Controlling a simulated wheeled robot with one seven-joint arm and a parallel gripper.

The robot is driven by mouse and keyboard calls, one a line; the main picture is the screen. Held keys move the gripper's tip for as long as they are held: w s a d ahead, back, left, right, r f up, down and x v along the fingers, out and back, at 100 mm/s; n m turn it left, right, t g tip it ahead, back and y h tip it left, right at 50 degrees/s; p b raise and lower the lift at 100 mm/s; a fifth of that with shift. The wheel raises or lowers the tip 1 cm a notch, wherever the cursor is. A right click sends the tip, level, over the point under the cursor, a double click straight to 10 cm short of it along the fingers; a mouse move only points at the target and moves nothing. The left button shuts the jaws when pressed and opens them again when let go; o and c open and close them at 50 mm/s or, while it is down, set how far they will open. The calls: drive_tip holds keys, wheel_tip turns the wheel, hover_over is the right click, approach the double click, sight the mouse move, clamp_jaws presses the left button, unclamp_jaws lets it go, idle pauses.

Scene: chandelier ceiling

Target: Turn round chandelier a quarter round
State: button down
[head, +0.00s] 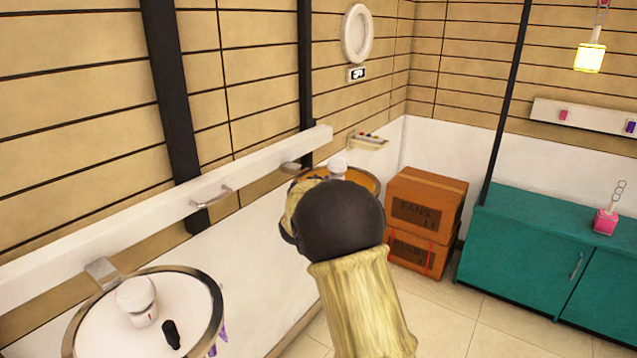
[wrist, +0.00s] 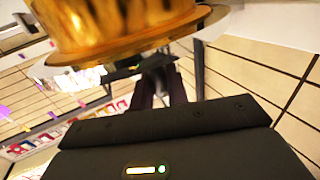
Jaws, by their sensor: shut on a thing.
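A shiny gold round body with a pale metal rim, which looks like the round chandelier (wrist: 120,28), fills the top of the wrist view. Its upper part is cut off by the picture edge. My gripper (wrist: 160,85) is just under the rim, its dark fingers close together and shut on the chandelier. The exact contact is shadowed and hard to make out. In the head view my own arm hides the gripper, and I cannot make out the held part there.
A round metal-rimmed top (head: 215,300) with a white bottle (head: 137,300) is at lower left. An orange round top (head: 368,181) is partly behind my arm. Stacked boxes (head: 428,205) and a teal cabinet (head: 515,255) stand right. A lit yellow lamp (head: 590,57) hangs at upper right.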

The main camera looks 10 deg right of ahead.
drive_tip(key=c, duration=1.4)
unclamp_jaws()
drive_tip(key=shift+c, duration=0.2)
drive_tip(key=b+v, duration=0.1)
drive_tip(key=v, duration=1.6)
drive_tip(key=shift+s+a, duration=0.15)
